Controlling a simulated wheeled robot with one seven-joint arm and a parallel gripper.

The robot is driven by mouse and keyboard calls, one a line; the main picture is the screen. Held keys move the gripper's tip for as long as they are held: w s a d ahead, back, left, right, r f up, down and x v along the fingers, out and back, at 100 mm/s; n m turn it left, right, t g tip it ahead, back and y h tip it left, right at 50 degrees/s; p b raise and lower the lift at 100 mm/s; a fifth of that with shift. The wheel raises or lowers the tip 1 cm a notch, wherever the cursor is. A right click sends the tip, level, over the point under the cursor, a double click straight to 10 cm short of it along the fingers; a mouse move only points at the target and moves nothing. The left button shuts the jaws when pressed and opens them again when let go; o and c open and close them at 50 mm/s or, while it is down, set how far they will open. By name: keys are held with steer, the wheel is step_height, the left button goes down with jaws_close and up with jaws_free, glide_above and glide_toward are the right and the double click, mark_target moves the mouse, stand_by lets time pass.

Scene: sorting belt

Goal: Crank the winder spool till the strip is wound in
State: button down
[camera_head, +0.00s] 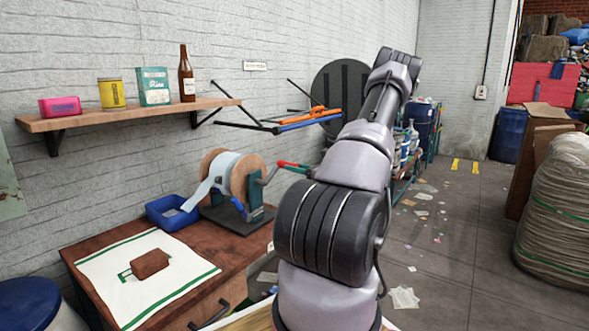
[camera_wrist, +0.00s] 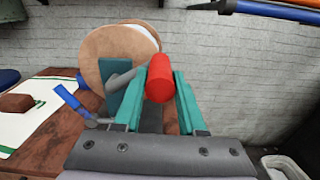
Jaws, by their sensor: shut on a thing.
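The winder spool (camera_head: 243,176) has round wooden flanges and stands on a dark base on the brown cabinet; it also shows in the wrist view (camera_wrist: 105,47). The pale strip (camera_head: 206,184) wraps its core, and its free end hangs down the left side toward a blue tray. A grey crank arm (camera_wrist: 122,80) ends in a red handle (camera_wrist: 159,82). My gripper (camera_wrist: 161,76) has its two teal fingers shut on this handle, one on each side. In the head view the handle (camera_head: 287,164) shows beside my arm, which hides most of the gripper.
The blue tray (camera_head: 172,213) sits left of the spool. A white cloth (camera_head: 190,260) with a brown block (camera_head: 150,263) lies at the cabinet's front. A wall shelf (camera_head: 120,115) holds a bottle and boxes. A rack with orange and blue bars (camera_head: 310,119) juts from the wall behind.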

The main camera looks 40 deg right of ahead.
steer(key=shift+d+f, duration=0.1)
steer(key=shift+f, duration=0.05)
steer(key=shift+a+f+m, duration=0.5)
steer(key=shift+f+m, duration=5.7)
steer(key=shift+m, duration=1.1)
steer(key=s+a+f+m, duration=0.1)
steer(key=s+a+m, duration=0.1)
steer(key=a+m, duration=0.3)
steer(key=s+a+f+m, duration=0.2)
steer(key=a+m, duration=0.4)
steer(key=m, duration=0.3)
steer(key=shift+s+a+m, duration=0.3)
steer(key=shift+s, duration=0.1)
steer(key=shift+a+r, duration=0.1)
steer(key=c, duration=0.5)
jaws_free()
steer(key=shift+r, duration=0.1)
